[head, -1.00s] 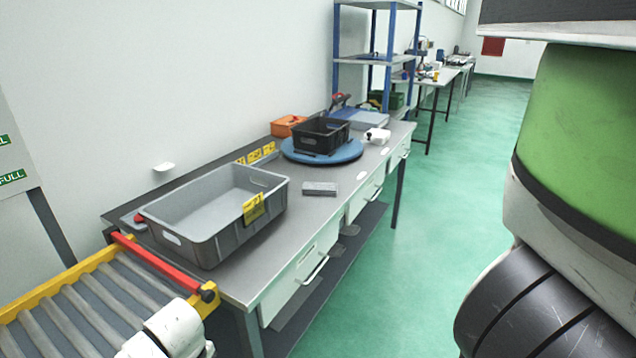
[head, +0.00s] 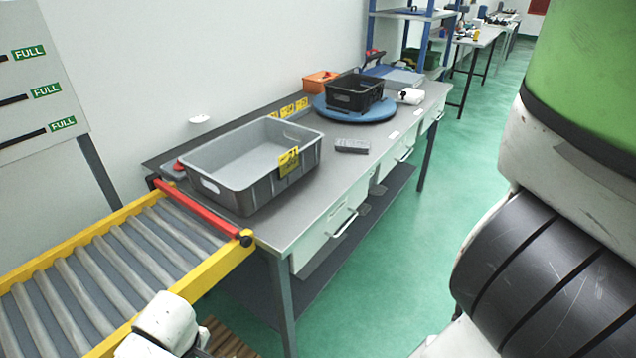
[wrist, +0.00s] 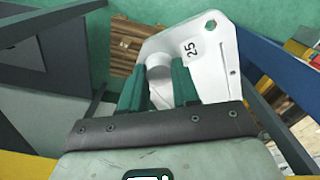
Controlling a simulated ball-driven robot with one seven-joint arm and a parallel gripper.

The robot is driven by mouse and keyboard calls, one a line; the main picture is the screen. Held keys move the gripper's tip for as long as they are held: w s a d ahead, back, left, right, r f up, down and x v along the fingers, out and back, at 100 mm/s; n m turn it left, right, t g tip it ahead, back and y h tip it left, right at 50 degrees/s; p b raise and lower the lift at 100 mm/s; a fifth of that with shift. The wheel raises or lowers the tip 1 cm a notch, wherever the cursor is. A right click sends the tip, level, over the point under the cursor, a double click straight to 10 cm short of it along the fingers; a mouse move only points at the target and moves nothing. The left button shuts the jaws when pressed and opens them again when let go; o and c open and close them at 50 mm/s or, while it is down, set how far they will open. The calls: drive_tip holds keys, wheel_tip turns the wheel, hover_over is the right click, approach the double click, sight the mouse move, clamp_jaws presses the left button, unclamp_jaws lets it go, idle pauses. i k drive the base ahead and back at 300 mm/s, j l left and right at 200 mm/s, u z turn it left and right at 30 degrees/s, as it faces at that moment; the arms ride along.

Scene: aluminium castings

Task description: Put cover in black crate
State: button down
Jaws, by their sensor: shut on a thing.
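The cover (wrist: 215,55) is a pale metal plate marked 25, with a hole near one corner and a round boss. In the wrist view my gripper (wrist: 158,77) is shut on the cover, its green fingers on either side of the boss. The cover cannot be made out in the head view. The black crate (head: 371,102) stands on a round blue turntable (head: 330,115) toward the far end of the bench, well away from my gripper. The crate's inside is mostly hidden.
A large grey crate (head: 240,190) sits at the bench's near end, beside a yellow-framed roller conveyor (head: 110,265) with a red bar. A grey block (head: 352,146), an orange bin (head: 320,81) and a white object (head: 410,96) surround the turntable. Green floor is clear right of the bench.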

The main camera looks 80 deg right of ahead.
sight(355, 101)
drive_tip(key=k+l+u, duration=0.15)
drive_tip(key=u, duration=0.3)
drive_tip(key=k+u, duration=0.1)
drive_tip(key=u, duration=0.4)
drive_tip(key=k+u, duration=0.5)
drive_tip(key=k, duration=0.5)
drive_tip(key=k+z, duration=0.1)
drive_tip(key=z, duration=0.85)
drive_tip(key=k+l+z, duration=0.1)
drive_tip(key=z, duration=0.4)
drive_tip(key=l+z, duration=0.15)
drive_tip(key=z, duration=0.35)
drive_tip(key=k+l+z, duration=0.1)
drive_tip(key=z, duration=0.35)
